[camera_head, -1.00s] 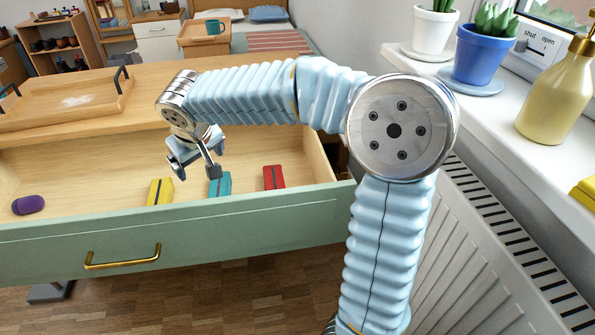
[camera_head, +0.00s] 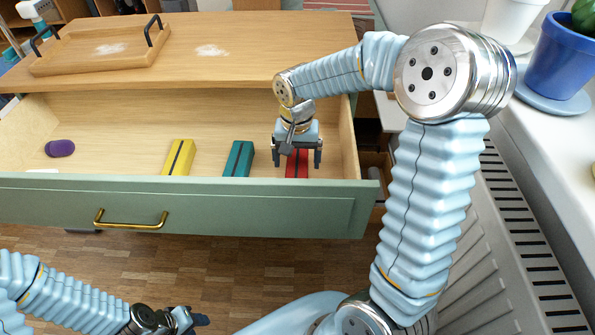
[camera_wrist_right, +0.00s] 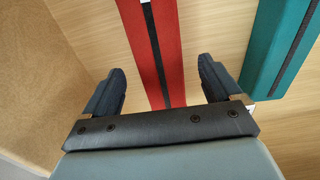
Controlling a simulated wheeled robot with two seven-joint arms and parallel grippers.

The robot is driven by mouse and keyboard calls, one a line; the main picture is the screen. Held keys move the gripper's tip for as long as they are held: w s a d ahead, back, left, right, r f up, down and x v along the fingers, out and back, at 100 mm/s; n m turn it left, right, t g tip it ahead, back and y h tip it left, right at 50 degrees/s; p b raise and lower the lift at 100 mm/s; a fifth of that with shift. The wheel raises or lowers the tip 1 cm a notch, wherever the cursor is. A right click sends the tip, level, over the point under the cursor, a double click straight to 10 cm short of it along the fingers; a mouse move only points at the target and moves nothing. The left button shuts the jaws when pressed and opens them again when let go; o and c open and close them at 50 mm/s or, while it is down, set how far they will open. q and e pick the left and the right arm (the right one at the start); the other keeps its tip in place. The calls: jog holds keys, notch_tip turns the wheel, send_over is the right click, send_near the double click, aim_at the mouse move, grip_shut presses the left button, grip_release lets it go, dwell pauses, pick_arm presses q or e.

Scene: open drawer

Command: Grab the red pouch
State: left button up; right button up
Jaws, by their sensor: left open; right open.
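The red pouch (camera_head: 297,163) with a dark stripe lies in the open drawer (camera_head: 200,208), near its right end. My right gripper (camera_head: 298,164) is open right above the pouch. In the right wrist view, the red pouch (camera_wrist_right: 153,45) runs between the two spread fingers of my right gripper (camera_wrist_right: 160,90), with room on both sides; contact does not show. My left gripper (camera_head: 200,320) is low at the bottom of the head view, in front of the drawer, empty; its jaws are small there.
A teal pouch (camera_head: 238,158) and a yellow pouch (camera_head: 179,157) lie to the left of the red one. A purple object (camera_head: 60,148) is at the drawer's far left. The drawer's right wall (camera_head: 349,140) is close to my right gripper. A wooden tray (camera_head: 95,52) stands on the top.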

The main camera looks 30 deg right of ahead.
aim_at(297, 166)
notch_tip(297, 166, down, 4)
jog(key=shift+s+f, duration=0.1)
jog(key=c, duration=1.2)
